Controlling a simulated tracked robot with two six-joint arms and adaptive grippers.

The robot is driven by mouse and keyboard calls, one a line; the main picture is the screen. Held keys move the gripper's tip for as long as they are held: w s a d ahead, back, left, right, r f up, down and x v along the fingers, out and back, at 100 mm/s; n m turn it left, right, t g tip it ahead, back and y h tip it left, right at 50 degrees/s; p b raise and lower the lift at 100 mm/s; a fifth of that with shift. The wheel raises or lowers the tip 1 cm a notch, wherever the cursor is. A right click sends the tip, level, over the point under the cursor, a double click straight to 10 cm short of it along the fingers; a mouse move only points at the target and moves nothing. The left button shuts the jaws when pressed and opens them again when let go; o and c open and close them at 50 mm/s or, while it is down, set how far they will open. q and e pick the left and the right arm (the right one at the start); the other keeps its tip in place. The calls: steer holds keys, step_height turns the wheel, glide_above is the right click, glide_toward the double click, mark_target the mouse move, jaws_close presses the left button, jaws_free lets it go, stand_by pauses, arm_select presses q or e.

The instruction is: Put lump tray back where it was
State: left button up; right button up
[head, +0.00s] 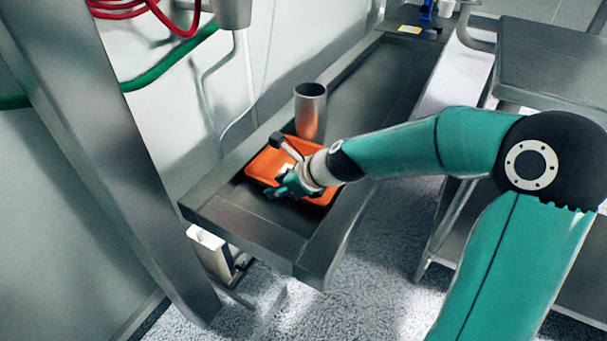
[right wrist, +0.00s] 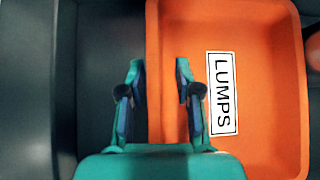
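The lump tray (head: 262,166) is an orange, shallow, rectangular tray. It lies in the dark metal trough at its near end, beside the upright metal pipe. In the right wrist view the tray (right wrist: 225,25) bears a white label reading LUMPS, and its inside looks empty where visible. My right gripper (head: 275,192) is over the tray, hiding part of it. In the right wrist view the gripper (right wrist: 160,72) is open, its two fingers apart, near the tray's left wall. Whether the fingers touch the wall I cannot tell. My left gripper is not in view.
The metal trough (head: 232,218) runs away to the upper right. An upright metal pipe (head: 310,115) stands just behind the tray. A slanted metal post (head: 110,150) stands at left. A steel table (head: 555,70) is at right. The trough beyond the pipe is largely clear.

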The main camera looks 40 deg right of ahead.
steer(key=shift+s, duration=0.1)
jaws_close()
steer(key=shift+r, duration=0.1)
stand_by(0.4)
